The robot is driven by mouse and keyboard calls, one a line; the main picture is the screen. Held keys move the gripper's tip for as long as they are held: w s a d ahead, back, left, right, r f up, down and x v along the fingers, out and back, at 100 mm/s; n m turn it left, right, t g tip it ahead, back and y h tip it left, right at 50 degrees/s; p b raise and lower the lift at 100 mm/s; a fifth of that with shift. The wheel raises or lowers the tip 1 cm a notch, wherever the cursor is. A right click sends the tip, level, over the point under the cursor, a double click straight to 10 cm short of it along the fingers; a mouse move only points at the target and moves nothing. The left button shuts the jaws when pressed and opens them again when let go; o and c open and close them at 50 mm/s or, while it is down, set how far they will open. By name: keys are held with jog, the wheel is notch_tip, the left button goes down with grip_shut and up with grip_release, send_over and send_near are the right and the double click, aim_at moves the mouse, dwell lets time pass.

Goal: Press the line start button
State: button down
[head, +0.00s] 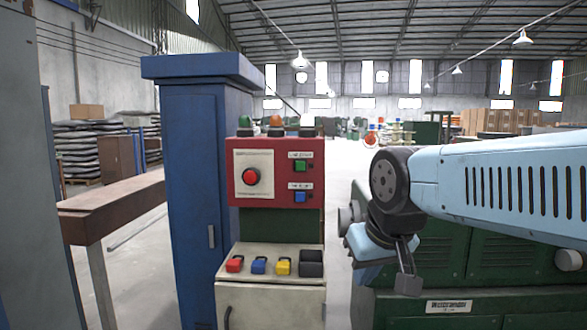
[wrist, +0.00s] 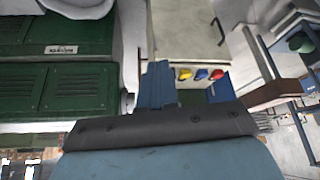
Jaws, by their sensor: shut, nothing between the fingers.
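The red control box (head: 276,199) faces me near the middle of the head view. On its right side a green button (head: 300,166) sits under a small label that seems to read "line start". A blue button (head: 300,197) sits below it under another label. A large round red button (head: 251,176) is on a pale plate to the left. My gripper (head: 408,281) is shut and empty, pointing down, to the right of the box and below its level, apart from it. The wrist view does not clearly show the fingertips or these buttons.
Below the box, a pale ledge (head: 251,252) carries red, blue and yellow switches. Blue cabinet (head: 193,200) stands left. Lamps (head: 276,127) top the box. A green machine (head: 470,265) lies beneath and behind my arm. A brown beam (head: 115,203) runs at left.

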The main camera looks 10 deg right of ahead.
aim_at(301, 165)
jog(key=w+a+r+n+t, duration=0.1)
jog(key=w+r, duration=0.2)
jog(key=w, duration=0.7)
jog(key=w+a+r+n+t, duration=0.1)
jog(key=w+r, duration=0.3)
jog(key=w, duration=0.6)
jog(key=w+a+r+n+t, duration=0.1)
jog(key=w+r, duration=0.3)
jog(key=w, duration=0.6)
jog(key=shift+a+r+n+t, duration=0.2)
jog(key=shift+n+t, duration=0.1)
jog(key=shift+n, duration=0.2)
jog(key=shift+w+d, duration=0.1)
jog(key=shift+w+d, duration=0.45)
jog(key=shift+w, duration=0.9)
jog(key=shift+w+d, duration=0.4)
jog(key=shift+w, duration=1)
jog(key=shift+w+d, duration=0.45)
jog(key=shift+w, duration=0.9)
jog(key=shift+w+d, duration=0.1)
jog(key=shift+w, duration=0.4)
